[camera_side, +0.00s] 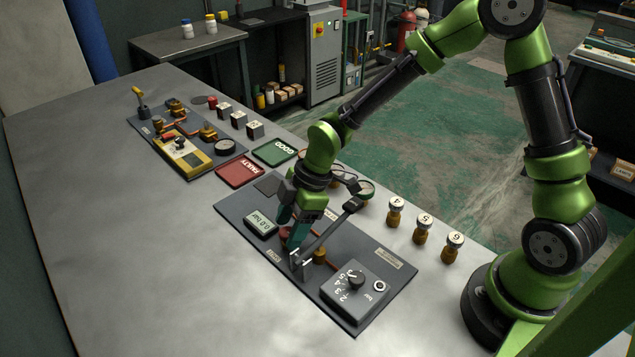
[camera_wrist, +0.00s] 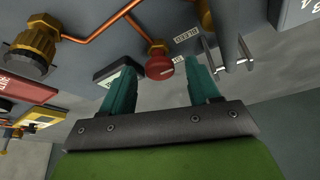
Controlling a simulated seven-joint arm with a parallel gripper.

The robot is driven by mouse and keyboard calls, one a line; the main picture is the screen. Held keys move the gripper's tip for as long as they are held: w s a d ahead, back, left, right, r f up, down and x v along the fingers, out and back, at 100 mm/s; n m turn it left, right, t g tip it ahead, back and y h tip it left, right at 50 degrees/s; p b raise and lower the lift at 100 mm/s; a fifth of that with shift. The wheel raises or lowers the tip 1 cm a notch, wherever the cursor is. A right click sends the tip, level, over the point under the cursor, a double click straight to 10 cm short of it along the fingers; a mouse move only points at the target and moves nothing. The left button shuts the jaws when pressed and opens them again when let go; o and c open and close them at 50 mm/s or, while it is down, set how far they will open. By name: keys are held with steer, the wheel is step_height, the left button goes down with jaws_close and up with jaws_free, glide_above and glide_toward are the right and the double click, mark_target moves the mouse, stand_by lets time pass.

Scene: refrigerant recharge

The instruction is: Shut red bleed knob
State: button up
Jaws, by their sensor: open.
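The red bleed knob (camera_wrist: 159,66) shows in the wrist view on a brass stem, with a copper pipe running to it and a small label (camera_wrist: 186,36) beside it. In the side view the red knob (camera_side: 285,232) is partly hidden behind my fingers. My gripper (camera_side: 292,238) points down at the grey panel, close to the knob. In the wrist view my gripper (camera_wrist: 155,88) has its two teal fingers spread apart, with the knob seen between and beyond them. I cannot tell whether a finger touches it.
A long-handled lever (camera_side: 325,232) rises right beside my fingers. A digital display (camera_side: 262,223) is on the panel's left, and a grey dial box (camera_side: 354,285) on its right. The table's left side is bare.

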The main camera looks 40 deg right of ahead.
steer(key=shift+c, duration=0.2)
steer(key=c, duration=1)
steer(key=m, duration=0.2)
steer(key=m+t+h, duration=0.1)
steer(key=m, duration=0.1)
steer(key=shift+s+a+m+t, duration=0.15)
steer(key=shift+s+m+t, duration=0.05)
steer(key=shift+m+t, duration=0.1)
steer(key=m, duration=0.1)
steer(key=m+h, duration=0.1)
steer(key=m, duration=0.1)
steer(key=m+t, duration=0.1)
steer(key=shift+s+a+m+h, duration=0.1)
steer(key=shift+a+m+h, duration=0.15)
steer(key=shift+m+h, duration=0.05)
steer(key=m+h, duration=0.1)
steer(key=m, duration=0.3)
steer(key=shift+a+m+h, duration=0.1)
steer(key=shift+m+h, duration=0.2)
steer(key=shift+h, duration=0.1)
steer(key=shift+m+h, duration=0.8)
steer(key=shift+m, duration=1.2)
steer(key=shift+f, duration=0.1)
